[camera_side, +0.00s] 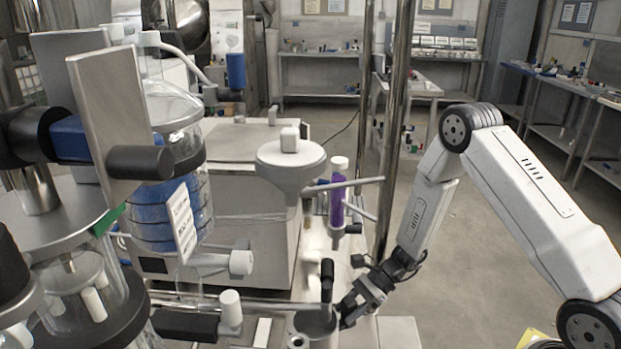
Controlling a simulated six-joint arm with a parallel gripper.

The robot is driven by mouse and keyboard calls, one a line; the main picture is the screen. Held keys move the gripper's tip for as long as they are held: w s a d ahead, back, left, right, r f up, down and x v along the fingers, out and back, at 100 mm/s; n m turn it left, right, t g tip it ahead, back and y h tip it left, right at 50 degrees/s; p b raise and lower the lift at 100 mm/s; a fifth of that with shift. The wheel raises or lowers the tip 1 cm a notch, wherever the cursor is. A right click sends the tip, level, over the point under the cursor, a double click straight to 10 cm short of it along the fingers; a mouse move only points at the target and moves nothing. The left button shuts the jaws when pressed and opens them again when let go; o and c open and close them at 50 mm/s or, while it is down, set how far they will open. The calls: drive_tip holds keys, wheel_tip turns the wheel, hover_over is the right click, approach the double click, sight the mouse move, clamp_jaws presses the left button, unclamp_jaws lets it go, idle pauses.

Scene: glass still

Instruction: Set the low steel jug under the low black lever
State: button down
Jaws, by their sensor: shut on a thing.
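The low steel jug (316,322) is at the bottom centre of the side view, its open round mouth facing up and its lower part cut off by the picture edge. My gripper (346,312) reaches it from the right and is shut on the jug's right side; the fingertips are small and partly hidden. A short upright black lever (327,274) stands directly above and behind the jug's mouth. I cannot tell how far apart in depth they are. Another black handle (185,324) lies horizontally low on the left, apart from the jug.
Glass vessels with a blue coil (168,210) and a large black grip (139,162) crowd the left. A purple tube (337,208) and steel posts (396,130) stand behind my gripper. A white valve knob (230,308) is left of the jug. Floor at right is open.

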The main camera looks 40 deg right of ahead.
drive_tip(key=shift+f, duration=1.95)
drive_tip(key=shift+f, duration=0.25)
drive_tip(key=shift+c, duration=1)
unclamp_jaws()
drive_tip(key=shift+s+d+r, duration=0.2)
drive_tip(key=shift+d+r, duration=0.5)
drive_tip(key=shift+r, duration=0.9)
drive_tip(key=shift+s+d+r, duration=0.2)
drive_tip(key=shift+d+r, duration=0.45)
drive_tip(key=shift+r, duration=1)
drive_tip(key=shift+s+d+r, duration=0.2)
drive_tip(key=shift+d+r, duration=0.5)
drive_tip(key=shift+r, duration=0.9)
